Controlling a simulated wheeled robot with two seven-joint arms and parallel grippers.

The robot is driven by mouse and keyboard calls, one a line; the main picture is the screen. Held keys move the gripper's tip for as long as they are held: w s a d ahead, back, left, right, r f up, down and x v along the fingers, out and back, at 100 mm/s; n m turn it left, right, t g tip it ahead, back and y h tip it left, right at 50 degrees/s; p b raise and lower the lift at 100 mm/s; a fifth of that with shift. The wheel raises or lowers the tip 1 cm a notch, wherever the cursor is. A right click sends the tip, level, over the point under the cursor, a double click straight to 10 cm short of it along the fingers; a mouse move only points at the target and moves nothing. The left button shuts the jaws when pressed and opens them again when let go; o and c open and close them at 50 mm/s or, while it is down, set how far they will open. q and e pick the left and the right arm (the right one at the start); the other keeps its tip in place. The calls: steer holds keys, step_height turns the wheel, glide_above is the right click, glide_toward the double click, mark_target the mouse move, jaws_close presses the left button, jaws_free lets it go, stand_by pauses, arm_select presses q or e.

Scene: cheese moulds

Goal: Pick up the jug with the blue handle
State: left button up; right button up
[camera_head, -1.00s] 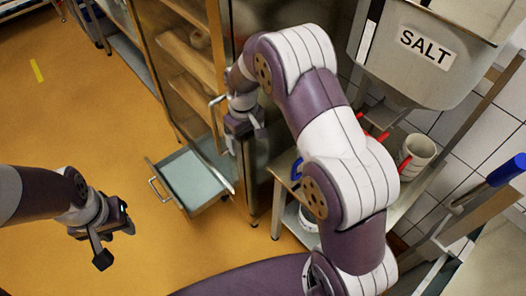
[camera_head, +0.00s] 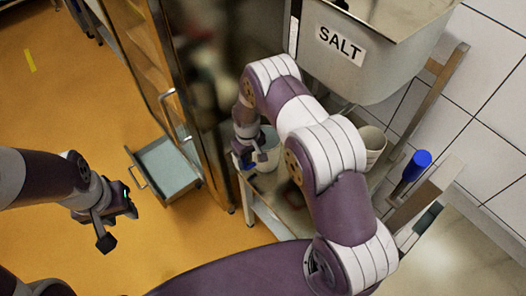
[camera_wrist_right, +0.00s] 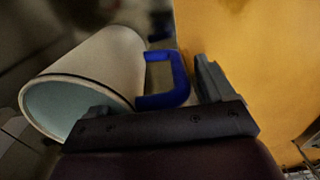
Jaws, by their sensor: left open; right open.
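The jug with the blue handle (camera_wrist_right: 108,58) is a pale, tapered vessel; its round mouth faces lower left in the right wrist view. Its blue handle (camera_wrist_right: 180,82) shows between the open fingers of my right gripper (camera_wrist_right: 155,95), with space before the right-hand finger. In the head view, the jug (camera_head: 269,150) stands on a low shelf, partly hidden by my right arm. My right gripper (camera_head: 247,160) is at its left, on the handle side. My left gripper (camera_head: 120,226) is open and empty over the floor at the left.
A second pale jug (camera_head: 374,142) stands right of my right forearm. The SALT bin (camera_head: 375,50) hangs above it. A glass-fronted cabinet (camera_head: 184,85) and an open drawer (camera_head: 166,166) are left of the shelf. A blue-handled tool (camera_head: 418,163) is at right.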

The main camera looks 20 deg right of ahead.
steer(key=shift+w+a, duration=0.1)
steer(key=shift+a, duration=0.15)
steer(key=c, duration=0.3)
steer(key=shift+a, duration=0.1)
steer(key=c, duration=0.6)
jaws_close()
arm_select(q)
steer(key=shift+a, duration=0.25)
arm_select(e)
steer(key=shift+d+r, duration=0.1)
steer(key=shift+d, duration=0.1)
arm_select(q)
steer(key=shift+f, duration=0.15)
arm_select(e)
steer(key=shift+r, duration=0.1)
